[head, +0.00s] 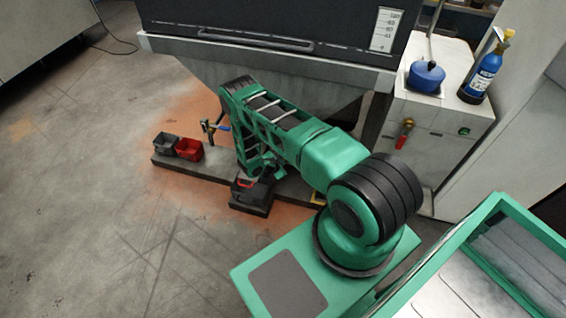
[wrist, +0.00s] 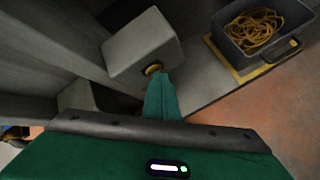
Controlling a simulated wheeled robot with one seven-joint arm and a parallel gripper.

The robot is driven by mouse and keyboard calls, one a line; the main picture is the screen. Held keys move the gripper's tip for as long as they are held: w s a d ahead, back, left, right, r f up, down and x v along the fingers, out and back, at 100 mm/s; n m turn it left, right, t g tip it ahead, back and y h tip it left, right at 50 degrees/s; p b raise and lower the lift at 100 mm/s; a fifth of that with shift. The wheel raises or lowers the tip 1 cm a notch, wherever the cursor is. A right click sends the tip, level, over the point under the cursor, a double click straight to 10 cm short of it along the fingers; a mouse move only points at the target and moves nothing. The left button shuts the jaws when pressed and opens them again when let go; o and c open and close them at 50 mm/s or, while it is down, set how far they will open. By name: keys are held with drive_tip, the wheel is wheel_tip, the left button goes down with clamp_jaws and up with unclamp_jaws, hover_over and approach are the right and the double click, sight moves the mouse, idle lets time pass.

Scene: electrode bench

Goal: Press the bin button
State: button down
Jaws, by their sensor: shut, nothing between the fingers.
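In the wrist view, a round yellow button (wrist: 153,69) sits on the face of a grey box (wrist: 140,43). I take it to be the bin button. My gripper (wrist: 160,78) is shut and empty, its green fingers pointing at the box with the tips right at the button's lower edge. I cannot tell whether they touch it or stop just short. The fingertips partly cover the button. In the head view, my arm reaches down under the large dark hopper (head: 270,30), and the button and fingertips cannot be made out there.
A grey bin (wrist: 262,48) of yellow strands stands on a yellow-edged patch, right of the box. A grey bin (head: 166,145) and a red bin (head: 189,150) sit on the low plinth's left end. A white cabinet (head: 440,150) carries a red-handled valve (head: 404,133) and a green knob (head: 464,130).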

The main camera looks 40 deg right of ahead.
drive_tip(key=shift+s+a, duration=0.5)
drive_tip(key=shift+a, duration=0.1)
drive_tip(key=shift+s+a, duration=0.8)
drive_tip(key=shift+a, duration=0.2)
drive_tip(key=shift+s+a, duration=0.75)
drive_tip(key=shift+a, duration=0.25)
